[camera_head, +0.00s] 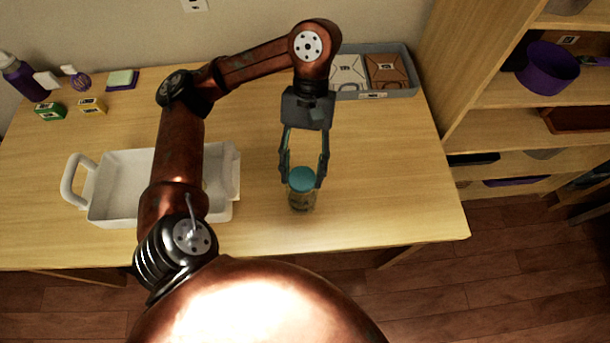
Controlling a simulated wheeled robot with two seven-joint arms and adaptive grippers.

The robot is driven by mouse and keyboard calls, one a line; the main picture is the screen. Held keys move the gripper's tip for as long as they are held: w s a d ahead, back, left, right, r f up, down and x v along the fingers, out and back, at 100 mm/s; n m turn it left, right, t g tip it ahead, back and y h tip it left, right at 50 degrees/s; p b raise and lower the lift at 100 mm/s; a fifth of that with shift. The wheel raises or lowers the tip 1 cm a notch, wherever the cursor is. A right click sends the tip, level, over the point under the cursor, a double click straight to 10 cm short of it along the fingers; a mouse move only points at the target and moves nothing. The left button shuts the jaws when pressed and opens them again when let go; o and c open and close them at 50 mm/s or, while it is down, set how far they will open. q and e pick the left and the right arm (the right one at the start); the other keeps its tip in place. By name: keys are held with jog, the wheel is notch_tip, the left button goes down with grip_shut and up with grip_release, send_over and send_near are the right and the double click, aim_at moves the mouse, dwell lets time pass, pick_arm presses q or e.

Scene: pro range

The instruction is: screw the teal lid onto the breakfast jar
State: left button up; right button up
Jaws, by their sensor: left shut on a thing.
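The breakfast jar (301,202) stands upright on the wooden table, right of the table's middle and near its front edge. The teal lid (301,178) sits at the top of the jar, and I cannot tell whether it is threaded on. My left gripper (303,180) comes down from above with a finger on each side of the lid and is shut on it. The fingertips cover the lid's left and right edges. My right gripper is not in view.
A white handled tray (107,212) stands on the left, partly behind my arm. A grey bin (405,92) with boxes is at the back right. Bottles, small boxes and a sponge are at the back left. The wooden table (390,190) is clear right of the jar. Shelves stand further right.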

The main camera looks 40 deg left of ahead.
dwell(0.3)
pick_arm(q)
jog(key=o, duration=1.3)
jog(key=shift+c, duration=0.2)
jog(key=n, duration=0.2)
jog(key=n+t+h, duration=0.1)
jog(key=n, duration=0.1)
jog(key=shift+s+a+t, duration=0.2)
jog(key=shift+t, duration=0.1)
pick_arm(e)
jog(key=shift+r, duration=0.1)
pick_arm(q)
jog(key=shift+d+n+t+h, duration=0.1)
jog(key=shift+n+t+h, duration=0.25)
jog(key=shift+n, duration=0.65)
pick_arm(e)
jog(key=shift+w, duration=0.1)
pick_arm(q)
jog(key=shift+r, duration=0.1)
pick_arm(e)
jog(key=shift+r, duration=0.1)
